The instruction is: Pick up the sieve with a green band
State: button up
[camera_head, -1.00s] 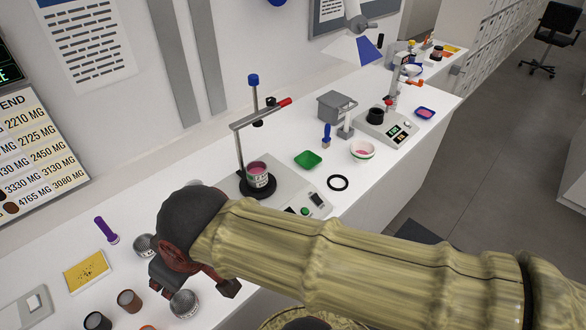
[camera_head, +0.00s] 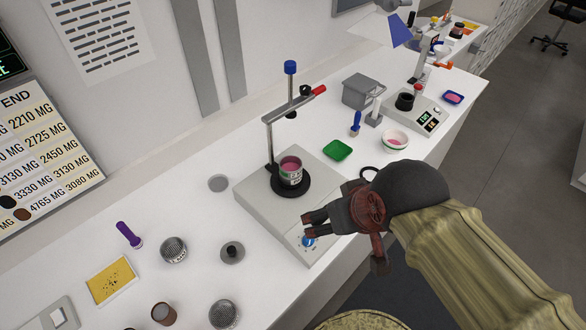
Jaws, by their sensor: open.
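Two round grey metal sieve-like pieces with meshed tops stand on the white bench at the lower left: one sieve-like piece (camera_head: 174,250) beside the purple torch, another (camera_head: 223,314) at the bottom edge. I cannot make out a green band on either one. My gripper (camera_head: 345,243) is open and empty, its fingers over the front right part of the stand's grey base. It is well to the right of both pieces and hides part of that base.
A stand with a grey base (camera_head: 262,200) holds a pink-filled jar (camera_head: 290,170). A knobbed grey lid (camera_head: 232,252), a purple torch (camera_head: 128,235), a yellow card (camera_head: 111,280) and a brown jar (camera_head: 163,313) lie left. A green tray (camera_head: 338,150) and white bowl (camera_head: 395,139) are behind.

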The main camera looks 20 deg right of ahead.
aim_at(291, 166)
jog(key=k+j+u, duration=0.15)
jog(key=j+u, duration=0.25)
jog(key=j, duration=0.15)
jog(key=j+u, duration=0.35)
jog(key=j, duration=0.25)
